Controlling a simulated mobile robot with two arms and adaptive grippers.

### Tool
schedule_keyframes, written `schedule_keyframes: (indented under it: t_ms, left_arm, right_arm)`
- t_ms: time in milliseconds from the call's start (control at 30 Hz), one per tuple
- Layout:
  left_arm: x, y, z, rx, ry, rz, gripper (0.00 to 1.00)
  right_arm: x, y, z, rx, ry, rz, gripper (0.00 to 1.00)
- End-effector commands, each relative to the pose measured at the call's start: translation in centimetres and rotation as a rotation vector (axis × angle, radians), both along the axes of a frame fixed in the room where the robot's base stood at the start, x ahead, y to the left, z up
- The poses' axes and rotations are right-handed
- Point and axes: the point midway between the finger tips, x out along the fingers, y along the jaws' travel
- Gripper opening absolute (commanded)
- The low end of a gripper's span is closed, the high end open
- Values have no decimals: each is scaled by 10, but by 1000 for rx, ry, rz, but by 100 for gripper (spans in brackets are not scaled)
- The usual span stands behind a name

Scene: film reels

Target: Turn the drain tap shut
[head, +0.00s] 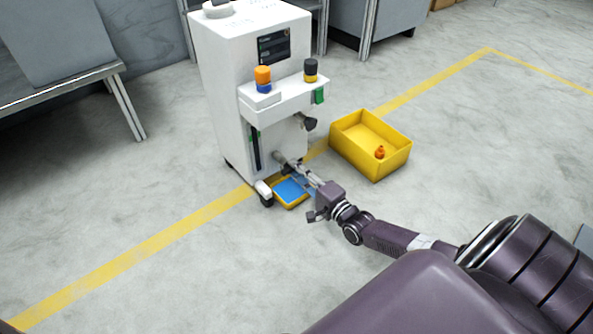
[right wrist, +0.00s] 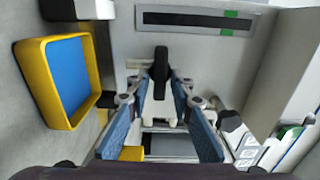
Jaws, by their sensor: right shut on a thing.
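The drain tap's black handle (right wrist: 160,65) stands out from the low front of the white machine (head: 215,75) in the right wrist view. My right gripper (right wrist: 160,84) is shut on this handle, one blue-padded finger on each side. In the head view my right gripper (head: 287,163) reaches the lower front of the machine, and its fingers largely hide the tap. My left gripper is in neither view.
A yellow-rimmed tray with a blue inside (head: 289,192) lies on the floor below the gripper. A yellow bin (head: 400,161) with a small orange thing (head: 380,152) inside stands to the right. A metal table (head: 62,87) is at left. Floor in front is clear.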

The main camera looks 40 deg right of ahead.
Motion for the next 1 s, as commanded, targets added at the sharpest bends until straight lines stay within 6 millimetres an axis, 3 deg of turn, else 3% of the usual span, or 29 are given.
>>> schedule_keyframes:
  t_ms: [67, 100, 133, 567, 1000]
  left_arm:
    - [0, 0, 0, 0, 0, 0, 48]
    - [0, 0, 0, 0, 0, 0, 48]
    - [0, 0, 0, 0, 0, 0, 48]
    - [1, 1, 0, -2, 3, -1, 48]
    - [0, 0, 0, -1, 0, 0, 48]
  right_arm:
    - [-1, 1, -2, 2, 3, 1, 0]
    - [-1, 1, -2, 2, 3, 1, 25]
    - [-1, 1, -2, 2, 3, 1, 28]
    - [-9, 0, -1, 1, 2, 1, 29]
    - [-86, -6, -2, 1, 6, 1, 29]
